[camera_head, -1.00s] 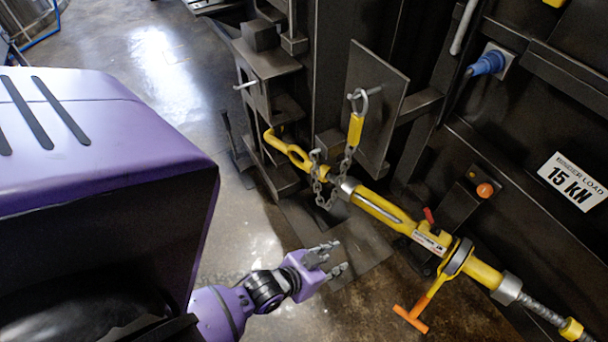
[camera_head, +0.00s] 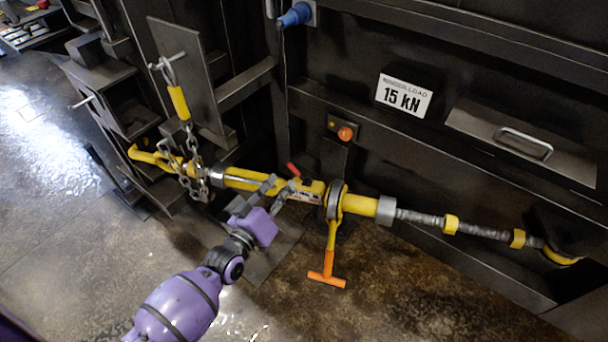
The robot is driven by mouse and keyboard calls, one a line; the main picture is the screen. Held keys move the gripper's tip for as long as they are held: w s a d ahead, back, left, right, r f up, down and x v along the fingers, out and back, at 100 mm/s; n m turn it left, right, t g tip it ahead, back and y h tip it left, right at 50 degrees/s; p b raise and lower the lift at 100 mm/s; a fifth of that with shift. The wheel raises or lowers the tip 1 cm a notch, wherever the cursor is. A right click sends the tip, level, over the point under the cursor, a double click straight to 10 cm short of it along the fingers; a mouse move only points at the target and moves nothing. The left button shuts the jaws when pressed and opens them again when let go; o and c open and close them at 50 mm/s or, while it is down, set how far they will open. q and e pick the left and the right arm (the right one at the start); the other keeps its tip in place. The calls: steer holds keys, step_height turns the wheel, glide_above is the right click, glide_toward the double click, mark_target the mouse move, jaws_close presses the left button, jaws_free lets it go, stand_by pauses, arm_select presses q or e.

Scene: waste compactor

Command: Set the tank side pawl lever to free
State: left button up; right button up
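The yellow load binder, or tank (camera_head: 242,180), lies across the front of the dark compactor. A small red-tipped lever (camera_head: 293,169), which looks like the pawl lever, sticks up from its barrel just left of the round ratchet collar (camera_head: 335,200). An orange T-handle (camera_head: 328,268) hangs below the collar. My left gripper (camera_head: 279,188) is open, its grey fingers spread in front of the barrel, just below and left of the red lever. I cannot tell whether a finger touches the barrel or lever. My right gripper is out of view.
A chain (camera_head: 190,172) with a yellow link hangs at the binder's left end by a metal plate (camera_head: 188,75). A threaded rod (camera_head: 420,217) runs right. A button box (camera_head: 342,130), a "15 kN" sign (camera_head: 404,95) and a handled drawer (camera_head: 522,142) are behind. Floor in front is clear.

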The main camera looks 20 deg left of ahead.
mark_target(293, 168)
arm_select(q)
steer(key=shift+n+t, duration=0.4)
steer(key=shift+n, duration=0.4)
steer(key=w, duration=0.5)
steer(key=w+d, duration=0.1)
steer(key=w, duration=0.1)
steer(key=shift+w+r, duration=0.25)
steer(key=shift+r, duration=0.15)
steer(key=shift+c, duration=0.4)
jaws_close()
